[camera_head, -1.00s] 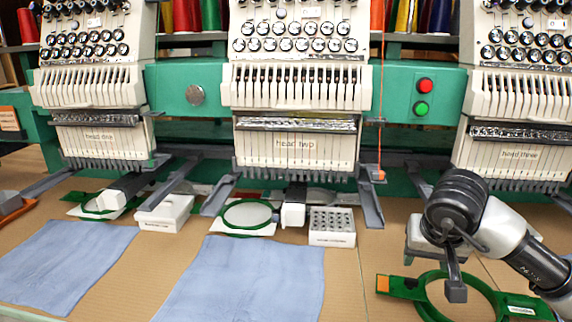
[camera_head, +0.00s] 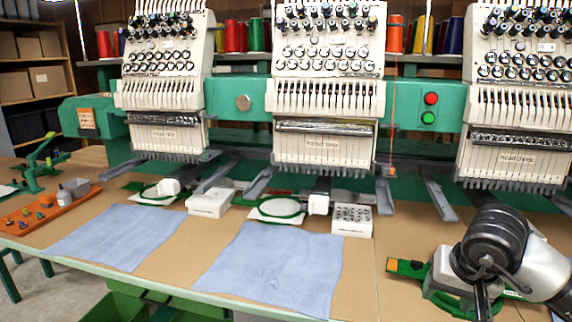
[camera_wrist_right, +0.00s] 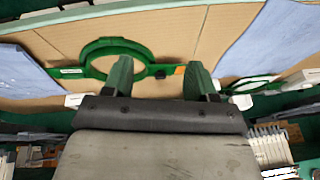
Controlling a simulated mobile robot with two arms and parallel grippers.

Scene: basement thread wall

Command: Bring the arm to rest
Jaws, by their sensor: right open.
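My right gripper (camera_wrist_right: 158,80) is open in the right wrist view, its two fingers apart with nothing between them. In the head view my right arm comes in at the lower right, and its wrist covers much of the green hoop frame (camera_head: 408,267) on the table. The same green hoop (camera_wrist_right: 85,60) shows whole in the wrist view, lying flat on the brown table beyond the fingers and apart from them. My left gripper does not show.
Three embroidery heads, among them head two (camera_head: 322,145), stand along the back of the table (camera_head: 362,285). Two blue cloths (camera_head: 275,268) lie at the front. A white block with holes (camera_head: 352,221) and an orange tray (camera_head: 45,212) are also on the table.

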